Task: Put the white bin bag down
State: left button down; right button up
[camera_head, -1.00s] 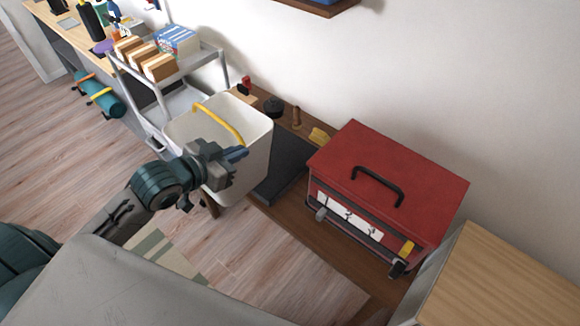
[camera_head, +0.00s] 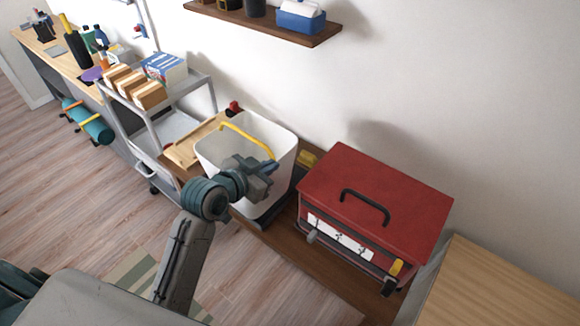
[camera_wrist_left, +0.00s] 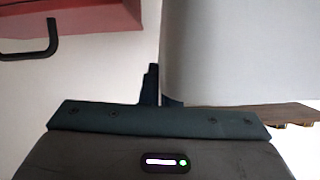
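The white bin bag (camera_head: 277,187) looks like a stiff, open-topped bin with a yellow band-like handle (camera_head: 240,136). It stands nearly upright over the dark mat (camera_head: 284,212) on the low brown bench; I cannot tell whether its base touches. My left gripper (camera_head: 264,170) is at its near side, by the handle's lower end, and appears shut on it. In the left wrist view the bin's pale wall (camera_wrist_left: 240,55) fills the upper right, against the fingers (camera_wrist_left: 160,92). The grip point is partly hidden. My right gripper is not in view.
A red toolbox (camera_head: 375,200) with a black handle sits just right of the bin on the bench (camera_head: 340,285). A grey trolley (camera_head: 180,90) with boxes stands at left. A wall shelf (camera_head: 265,25) hangs above. A wooden surface (camera_head: 490,285) is at the lower right.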

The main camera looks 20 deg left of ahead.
pick_arm(q)
jog(key=w+d+f+p, duration=0.2)
jog(key=w+d+f, duration=0.2)
jog(key=shift+p, duration=0.3)
dwell(0.3)
jog(key=shift+f+b, duration=0.3)
jog(key=shift+f, duration=0.3)
jog(key=c, duration=1.7)
grip_release()
